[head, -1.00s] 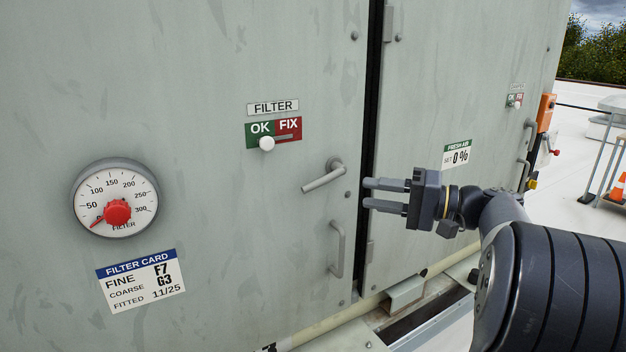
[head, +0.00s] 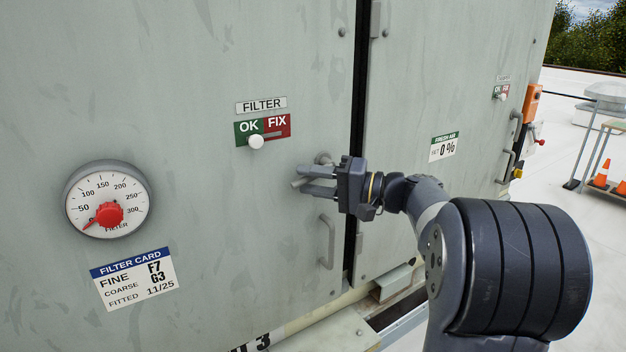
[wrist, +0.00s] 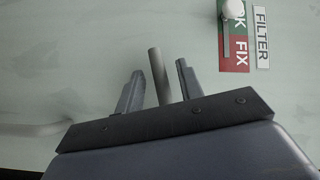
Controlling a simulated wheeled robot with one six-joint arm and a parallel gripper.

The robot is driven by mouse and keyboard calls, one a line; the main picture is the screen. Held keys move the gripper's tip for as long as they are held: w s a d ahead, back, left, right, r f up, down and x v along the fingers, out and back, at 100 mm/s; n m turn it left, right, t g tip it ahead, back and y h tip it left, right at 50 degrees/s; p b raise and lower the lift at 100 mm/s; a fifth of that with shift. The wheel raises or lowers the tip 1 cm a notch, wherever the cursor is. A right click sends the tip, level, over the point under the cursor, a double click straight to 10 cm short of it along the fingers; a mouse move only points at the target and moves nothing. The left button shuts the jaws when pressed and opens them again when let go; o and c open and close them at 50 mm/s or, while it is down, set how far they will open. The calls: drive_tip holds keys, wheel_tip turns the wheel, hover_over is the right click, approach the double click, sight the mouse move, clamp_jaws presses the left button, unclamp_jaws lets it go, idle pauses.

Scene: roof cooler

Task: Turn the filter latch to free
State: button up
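The filter latch (head: 323,158) is a grey lever handle on the left door of the cabinet, near the door seam. My gripper (head: 302,181) is at the latch and hides much of its bar in the head view. In the wrist view, the latch bar (wrist: 158,70) lies between the two fingers of my gripper (wrist: 159,67). The fingers are apart, with a gap showing on both sides of the bar. I cannot tell whether either finger touches it.
A FILTER slider with a white knob (head: 256,142) stands at OK, above left of the latch. A round gauge with a red knob (head: 109,214) and a filter card (head: 135,278) are further left. A fixed pull handle (head: 327,242) is just below the gripper.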

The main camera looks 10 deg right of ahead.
clamp_jaws()
idle(0.4)
drive_tip(key=shift+b, duration=0.35)
drive_tip(key=shift+m+y+b, duration=0.3)
drive_tip(key=shift+m+b, duration=0.1)
drive_tip(key=shift+s+a+r+m+t+b, duration=0.1)
drive_tip(key=shift+r+m+t+b, duration=0.3)
drive_tip(key=shift+r+m+t, duration=0.15)
unclamp_jaws()
